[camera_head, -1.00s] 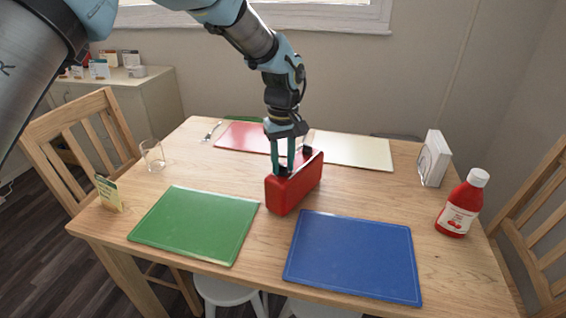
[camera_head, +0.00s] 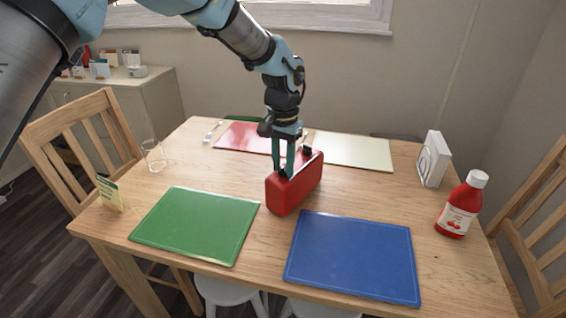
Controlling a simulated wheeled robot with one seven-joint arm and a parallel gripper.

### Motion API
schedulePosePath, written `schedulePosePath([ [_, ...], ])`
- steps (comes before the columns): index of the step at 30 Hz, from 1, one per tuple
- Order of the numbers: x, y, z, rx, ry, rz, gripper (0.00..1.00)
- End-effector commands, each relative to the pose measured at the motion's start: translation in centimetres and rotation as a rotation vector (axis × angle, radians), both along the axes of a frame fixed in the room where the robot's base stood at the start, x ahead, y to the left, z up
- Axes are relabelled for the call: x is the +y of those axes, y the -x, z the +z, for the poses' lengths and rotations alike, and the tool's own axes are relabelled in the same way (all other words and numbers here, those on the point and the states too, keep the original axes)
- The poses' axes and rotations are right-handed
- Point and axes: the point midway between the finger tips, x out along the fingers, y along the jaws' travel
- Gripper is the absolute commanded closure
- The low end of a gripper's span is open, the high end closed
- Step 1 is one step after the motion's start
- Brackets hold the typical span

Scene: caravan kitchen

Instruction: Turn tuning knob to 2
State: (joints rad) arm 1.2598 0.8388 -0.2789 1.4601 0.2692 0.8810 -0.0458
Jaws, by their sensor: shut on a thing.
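A red box-shaped device (camera_head: 291,189), which looks like a radio, stands upright in the middle of the wooden table. Dark parts show on its top. My gripper (camera_head: 286,169) points down at the top of the device, its two teal fingers shut on a small dark part there that looks like the tuning knob. The fingers mostly cover this part. Any scale or number on the device is too small or hidden to read.
A green placemat (camera_head: 197,224) and a blue placemat (camera_head: 353,256) lie in front, red (camera_head: 241,137) and cream (camera_head: 352,149) ones behind. A glass (camera_head: 153,155) stands left; a red bottle (camera_head: 460,205) and white holder (camera_head: 433,159) stand right.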

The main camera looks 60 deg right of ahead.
Motion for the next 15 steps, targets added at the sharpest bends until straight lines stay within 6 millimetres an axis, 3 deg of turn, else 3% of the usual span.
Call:
schedulePosePath([
  [15, -0.08, 0.01, 0.09, 0.000, 0.003, -0.371, 1.00],
])
